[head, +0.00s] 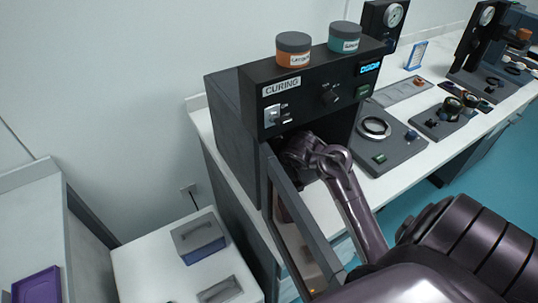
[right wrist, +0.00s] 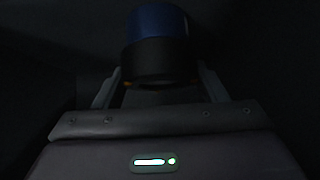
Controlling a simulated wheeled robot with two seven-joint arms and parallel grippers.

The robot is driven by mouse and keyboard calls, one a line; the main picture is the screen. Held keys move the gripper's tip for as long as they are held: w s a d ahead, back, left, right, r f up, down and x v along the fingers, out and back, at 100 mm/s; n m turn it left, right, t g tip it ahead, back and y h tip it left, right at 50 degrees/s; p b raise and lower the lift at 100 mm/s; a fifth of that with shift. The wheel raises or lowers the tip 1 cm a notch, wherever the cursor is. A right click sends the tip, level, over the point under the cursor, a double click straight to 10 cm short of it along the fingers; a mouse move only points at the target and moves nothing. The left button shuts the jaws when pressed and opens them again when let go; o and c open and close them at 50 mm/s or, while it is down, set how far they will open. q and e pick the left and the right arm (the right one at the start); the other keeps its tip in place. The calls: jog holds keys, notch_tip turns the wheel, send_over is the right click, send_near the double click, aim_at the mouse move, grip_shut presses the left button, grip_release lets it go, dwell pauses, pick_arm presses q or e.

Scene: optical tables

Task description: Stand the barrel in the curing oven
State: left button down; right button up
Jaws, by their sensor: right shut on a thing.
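The curing oven (head: 224,118) is a dark box labelled CURING on the bench, with its door (head: 302,235) swung open toward me. My right arm reaches into the oven's front opening, and the oven hides the gripper in the head view. In the dark right wrist view, my right gripper (right wrist: 158,80) is shut on the barrel (right wrist: 158,28), a cylinder with a blue part and a black part. I cannot tell whether the barrel touches the oven floor. My left gripper is not in view.
An orange-banded jar (head: 293,52) and a teal-banded jar (head: 344,38) stand on top of the oven. A grey plate with a ring fixture (head: 374,128) lies right of it. A grey box (head: 199,238) and a purple tray (head: 37,286) are at the lower left.

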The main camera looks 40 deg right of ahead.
jog(key=shift+f, duration=0.15)
jog(key=o, duration=1.2)
jog(key=shift+s+r, duration=0.15)
jog(key=shift+r, duration=0.25)
jog(key=p+v, duration=0.5)
jog(key=v, duration=0.6)
jog(key=shift+s+r+p, duration=0.15)
jog(key=shift+s+p, duration=0.05)
jog(key=shift+p, duration=0.15)
